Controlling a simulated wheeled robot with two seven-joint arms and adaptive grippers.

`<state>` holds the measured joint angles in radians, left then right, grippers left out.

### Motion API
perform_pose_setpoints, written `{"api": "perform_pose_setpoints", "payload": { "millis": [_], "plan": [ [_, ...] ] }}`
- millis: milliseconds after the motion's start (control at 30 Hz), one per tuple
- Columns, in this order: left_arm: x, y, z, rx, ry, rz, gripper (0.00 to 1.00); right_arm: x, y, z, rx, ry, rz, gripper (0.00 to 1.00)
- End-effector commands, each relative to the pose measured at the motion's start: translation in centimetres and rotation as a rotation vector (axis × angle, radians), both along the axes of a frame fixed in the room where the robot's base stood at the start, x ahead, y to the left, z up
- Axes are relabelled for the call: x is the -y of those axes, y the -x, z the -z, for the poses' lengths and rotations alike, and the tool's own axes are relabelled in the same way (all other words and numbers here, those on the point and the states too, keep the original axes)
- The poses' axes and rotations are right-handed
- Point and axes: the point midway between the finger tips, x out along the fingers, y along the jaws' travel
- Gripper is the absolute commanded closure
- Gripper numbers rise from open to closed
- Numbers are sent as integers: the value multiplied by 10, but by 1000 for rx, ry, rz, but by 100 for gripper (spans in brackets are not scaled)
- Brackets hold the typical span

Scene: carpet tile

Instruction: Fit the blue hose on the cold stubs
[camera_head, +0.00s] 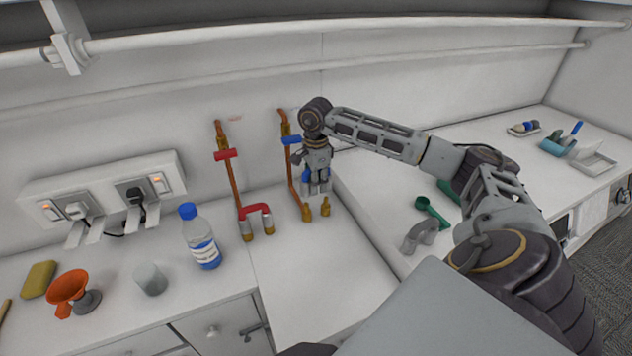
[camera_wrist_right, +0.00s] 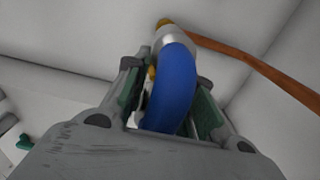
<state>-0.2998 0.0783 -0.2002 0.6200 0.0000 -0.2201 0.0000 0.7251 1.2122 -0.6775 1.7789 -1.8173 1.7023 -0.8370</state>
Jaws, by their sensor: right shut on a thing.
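My right gripper (camera_head: 317,180) is shut on the blue hose (camera_wrist_right: 175,88), a short curved piece with a silver end (camera_wrist_right: 172,36). In the head view the gripper hides most of the blue hose (camera_head: 307,174). Two brass cold stubs (camera_head: 306,212) (camera_head: 325,206) stand on the counter just below the gripper, beside the copper pipe with the blue valve (camera_head: 292,140). Their tops show under the hose. A brass tip (camera_wrist_right: 164,22) shows by the silver end in the wrist view; I cannot tell whether they touch. My left gripper is not in view.
A red hose (camera_head: 256,209) sits on the neighbouring pair of stubs, left of the cold ones. The counter in front of the stubs is clear.

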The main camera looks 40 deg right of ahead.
Motion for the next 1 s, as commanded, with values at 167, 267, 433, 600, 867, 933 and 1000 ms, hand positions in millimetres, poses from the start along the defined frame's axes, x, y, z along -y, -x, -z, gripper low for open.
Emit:
{"api": "perform_pose_setpoints", "payload": {
  "millis": [167, 267, 433, 600, 867, 933, 1000],
  "plan": [
    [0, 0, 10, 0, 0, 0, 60, 0, 0, 13, 0, 0, 0, 100],
    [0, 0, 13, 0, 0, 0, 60, 0, 0, 18, 0, 0, 0, 100],
    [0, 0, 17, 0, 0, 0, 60, 0, 0, 24, 0, 0, 0, 100],
    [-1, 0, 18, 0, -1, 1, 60, 0, 0, 26, 0, 0, 0, 100],
    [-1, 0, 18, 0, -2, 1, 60, 0, 0, 26, 1, 0, 0, 100],
    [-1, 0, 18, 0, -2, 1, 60, 0, 0, 26, 1, 0, 0, 100],
    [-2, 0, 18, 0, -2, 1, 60, 0, 0, 25, 1, 0, 0, 100]
  ]
}}
